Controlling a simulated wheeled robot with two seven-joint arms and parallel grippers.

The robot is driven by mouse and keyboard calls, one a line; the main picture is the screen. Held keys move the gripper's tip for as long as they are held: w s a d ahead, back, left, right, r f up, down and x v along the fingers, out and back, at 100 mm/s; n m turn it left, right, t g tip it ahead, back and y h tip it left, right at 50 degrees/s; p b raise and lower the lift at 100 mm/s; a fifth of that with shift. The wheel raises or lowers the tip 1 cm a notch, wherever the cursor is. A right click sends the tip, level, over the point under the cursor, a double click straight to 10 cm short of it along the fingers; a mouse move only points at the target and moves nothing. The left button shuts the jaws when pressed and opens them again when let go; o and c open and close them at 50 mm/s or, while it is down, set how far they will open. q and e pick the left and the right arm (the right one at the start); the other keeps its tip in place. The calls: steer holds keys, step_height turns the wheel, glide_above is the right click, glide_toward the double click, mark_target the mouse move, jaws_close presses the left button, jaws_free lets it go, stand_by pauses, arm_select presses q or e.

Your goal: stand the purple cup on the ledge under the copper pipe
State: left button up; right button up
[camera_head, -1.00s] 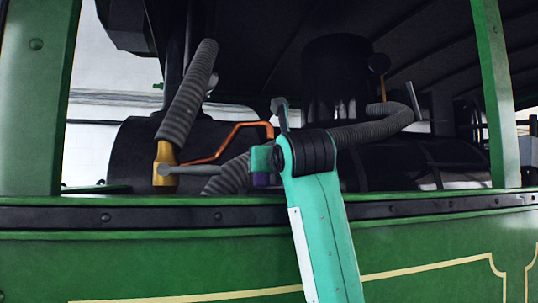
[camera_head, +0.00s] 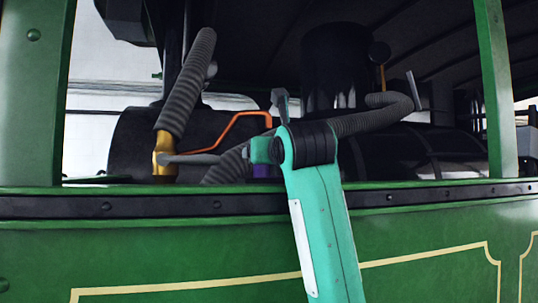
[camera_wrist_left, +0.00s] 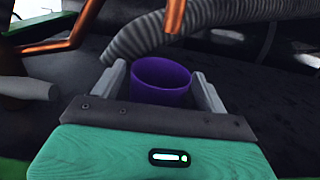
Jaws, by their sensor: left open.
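The purple cup (camera_wrist_left: 162,80) is upright in the left wrist view, its open rim facing up and its base hidden by my gripper. My left gripper (camera_wrist_left: 158,92) is open, with one grey finger on each side of the cup. In the head view only a small purple patch of the cup (camera_head: 263,172) shows below the teal wrist; the fingers are hidden there. The copper pipe (camera_head: 228,127) bends above and left of the cup; it also shows in the wrist view (camera_wrist_left: 48,47). The green-topped ledge (camera_head: 110,189) runs along the opening, below the pipe. My right gripper is out of view.
Grey ribbed hoses (camera_head: 187,85) hang around the pipe, and one passes just behind the cup in the wrist view (camera_wrist_left: 150,35). A brass fitting (camera_head: 164,158) stands left. Dark boiler parts (camera_head: 410,150) fill the inside. A green post (camera_head: 495,90) bounds the opening at right.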

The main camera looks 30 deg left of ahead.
arm_select(q)
steer(key=b+v, duration=0.1)
steer(key=v, duration=0.1)
steer(key=b+v, duration=0.2)
steer(key=shift+a+f, duration=0.1)
steer(key=shift+f, duration=0.15)
steer(key=b+v, duration=0.1)
steer(key=v, duration=0.2)
steer(key=b+v, duration=0.2)
steer(key=v, duration=0.2)
steer(key=shift+w+r, duration=0.1)
steer(key=shift+r, duration=0.1)
steer(key=shift+s+d+r, duration=0.1)
steer(key=shift+s+d, duration=0.25)
steer(key=shift+s, duration=0.05)
steer(key=shift+d, duration=0.1)
